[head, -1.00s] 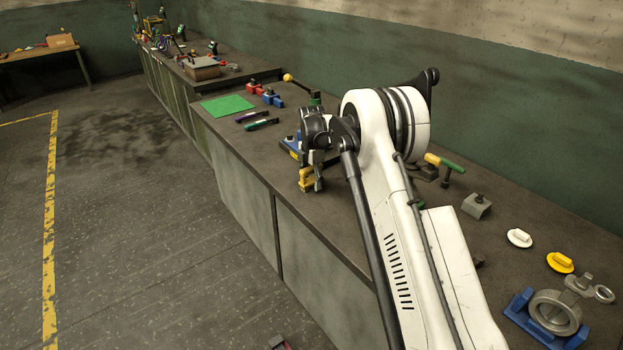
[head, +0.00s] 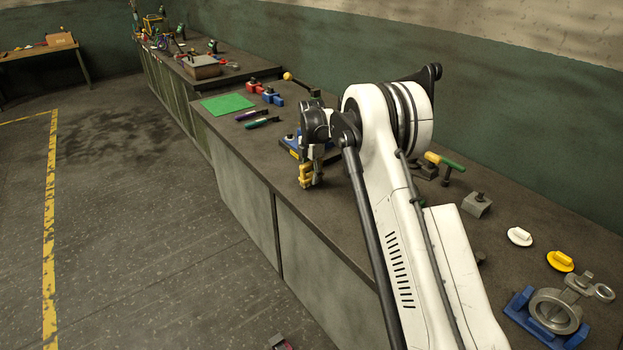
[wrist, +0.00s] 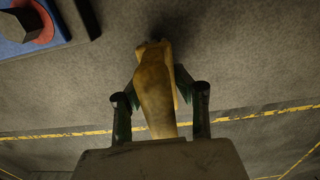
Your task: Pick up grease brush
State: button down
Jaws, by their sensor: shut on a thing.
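The grease brush (wrist: 155,88) shows in the wrist view as a worn yellow-tan body with a dark patch at its far end. My gripper (wrist: 160,108) has one dark finger on each side of it and is shut on it. The lower part of the brush is hidden behind my gripper's body. In the head view, my gripper (head: 311,180) points down near the bench's front edge, with yellow (head: 305,174) showing at it. Whether the brush touches the bench is unclear.
A blue block (head: 290,144) stands close to my wrist; a blue piece with a red ring (wrist: 40,28) shows in the wrist view. A green mat (head: 228,105) and marker-like tools (head: 262,122) lie farther left.

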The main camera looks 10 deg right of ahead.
aim_at(311, 162)
notch_tip(311, 162, up, 3)
jog(key=s+a+r+b, duration=0.1)
jog(key=s+a+r, duration=0.5)
jog(key=s+a, duration=0.1)
jog(key=shift+s+a+r, duration=0.35)
jog(key=shift+a+r, duration=0.05)
jog(key=shift+a, duration=0.5)
jog(key=c, duration=1.9)
grip_release()
jog(key=shift+c, duration=0.2)
jog(key=c, duration=0.5)
jog(key=shift+o, duration=0.2)
